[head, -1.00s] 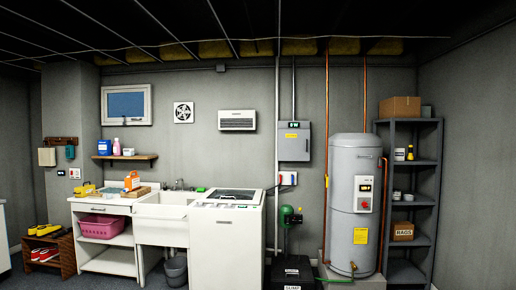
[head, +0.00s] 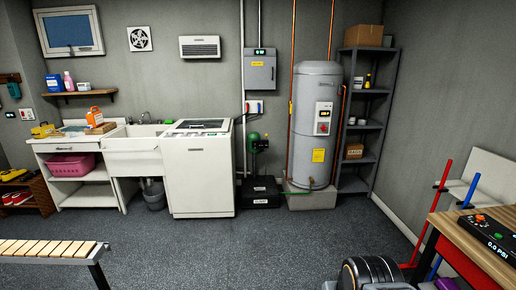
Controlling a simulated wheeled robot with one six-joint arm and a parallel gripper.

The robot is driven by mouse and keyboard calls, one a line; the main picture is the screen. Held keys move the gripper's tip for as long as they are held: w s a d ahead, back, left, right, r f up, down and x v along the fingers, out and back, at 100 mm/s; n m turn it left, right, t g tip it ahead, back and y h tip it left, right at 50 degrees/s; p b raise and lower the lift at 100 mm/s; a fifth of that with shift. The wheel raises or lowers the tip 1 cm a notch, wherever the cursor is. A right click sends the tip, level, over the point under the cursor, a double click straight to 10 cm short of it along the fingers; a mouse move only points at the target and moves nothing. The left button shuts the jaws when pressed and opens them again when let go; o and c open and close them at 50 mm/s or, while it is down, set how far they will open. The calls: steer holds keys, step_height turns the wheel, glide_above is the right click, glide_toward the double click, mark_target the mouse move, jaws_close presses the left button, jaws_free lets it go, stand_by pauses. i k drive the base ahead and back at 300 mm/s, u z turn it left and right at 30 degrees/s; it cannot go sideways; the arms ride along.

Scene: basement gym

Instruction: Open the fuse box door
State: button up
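The fuse box (head: 260,70) looks to be the grey metal cabinet on the back wall, between the white washer and the grey water heater. Its door is closed. It has a yellow label near the top and a small lit display above it. Conduits run up from it to the ceiling. A small white switch panel (head: 254,107) sits just below it. My gripper does not show in the head view.
The white washer (head: 197,174), a black sump box (head: 261,192) and the water heater (head: 316,125) stand along the wall. A slatted bench (head: 48,248) is at front left, a wooden table (head: 481,242) and black weight plates (head: 370,274) at front right. The middle floor is clear.

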mark_target(260, 72)
steer(key=i, duration=5.55)
steer(key=u, duration=0.15)
